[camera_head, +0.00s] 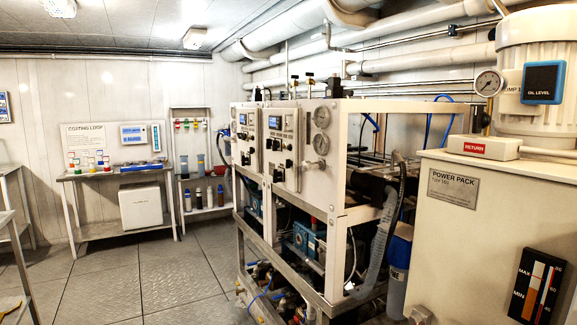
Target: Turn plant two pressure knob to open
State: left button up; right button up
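The twin watermaker (335,185) stands in the middle in a white frame. Two white control panels face left: a farther panel (247,145) and a nearer panel (283,150), each with a small display and dark knobs. Labels are too small to read, so I cannot tell which is plant two. Beside the nearer panel are two round gauges (321,117) and, below them, a pale protruding knob-like part (317,163). I cannot tell whether it is the pressure knob or how it is turned. Neither of my grippers can be made out.
A power pack cabinet (475,240) fills the right foreground, with a gauge (488,83) above it. A coating loop bench (115,172) and a bottle shelf (203,208) stand at the back left. The plated floor (165,275) left of the watermaker is clear.

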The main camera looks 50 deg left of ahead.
aim_at(308, 165)
jog(key=u, duration=1.4)
